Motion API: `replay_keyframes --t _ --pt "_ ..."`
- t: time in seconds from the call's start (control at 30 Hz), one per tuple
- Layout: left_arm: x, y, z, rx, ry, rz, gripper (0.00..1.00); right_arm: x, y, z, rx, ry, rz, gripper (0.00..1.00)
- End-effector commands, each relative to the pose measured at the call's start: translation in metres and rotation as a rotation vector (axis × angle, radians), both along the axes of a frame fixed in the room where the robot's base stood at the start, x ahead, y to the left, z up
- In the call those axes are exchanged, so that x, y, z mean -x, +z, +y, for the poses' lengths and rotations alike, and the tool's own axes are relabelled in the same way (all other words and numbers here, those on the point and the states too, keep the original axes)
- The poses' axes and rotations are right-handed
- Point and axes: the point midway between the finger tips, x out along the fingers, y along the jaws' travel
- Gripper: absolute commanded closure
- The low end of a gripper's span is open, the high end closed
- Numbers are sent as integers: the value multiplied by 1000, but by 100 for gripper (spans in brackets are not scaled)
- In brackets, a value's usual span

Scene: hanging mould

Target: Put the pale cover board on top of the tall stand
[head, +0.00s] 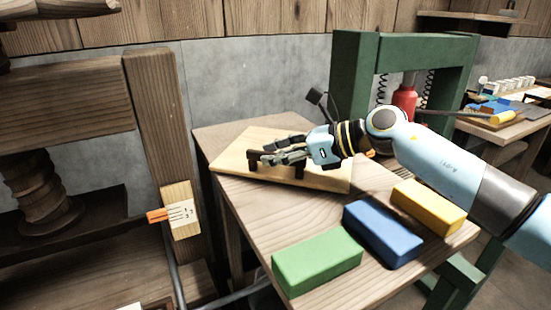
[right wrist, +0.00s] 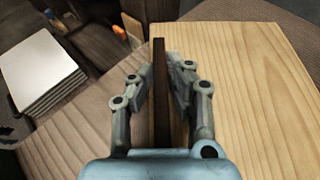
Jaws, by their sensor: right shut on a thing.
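The pale cover board (head: 325,180) lies on the wooden table, with a dark handle (head: 254,158) on its top. In the right wrist view the board (right wrist: 255,90) fills the right side, and its dark handle (right wrist: 160,85) runs between the fingers. My right gripper (head: 272,155) is shut on the handle, reaching in from the right; it also shows in the right wrist view (right wrist: 162,85). The fingers and hand hide part of the handle. I cannot pick out the tall stand for certain. My left gripper is not in view.
Green (head: 317,262), blue (head: 383,233) and yellow (head: 429,206) blocks lie along the table's near side. A green press frame (head: 353,80) with a red jack (head: 404,101) stands behind. A dark wooden press post (head: 155,120) rises at left. A white-topped stack (right wrist: 45,72) shows in the wrist view.

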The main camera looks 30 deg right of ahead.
Motion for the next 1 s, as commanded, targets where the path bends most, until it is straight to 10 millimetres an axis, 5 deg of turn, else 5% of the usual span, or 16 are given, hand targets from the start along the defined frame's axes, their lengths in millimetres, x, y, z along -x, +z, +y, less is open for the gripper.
replay_keyframes --t 0.27,0.3,0.47,0.77,1.0 --pt "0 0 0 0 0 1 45 0 -7 0 0 0 -4 100" --pt "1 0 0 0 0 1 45 0 -8 0 0 0 -1 84" --pt "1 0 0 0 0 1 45 0 -8 0 0 -1 -2 63" --pt "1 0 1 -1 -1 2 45 1 -7 -2 2 -1 -2 63" --pt "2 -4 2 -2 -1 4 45 24 3 -23 9 0 0 63"
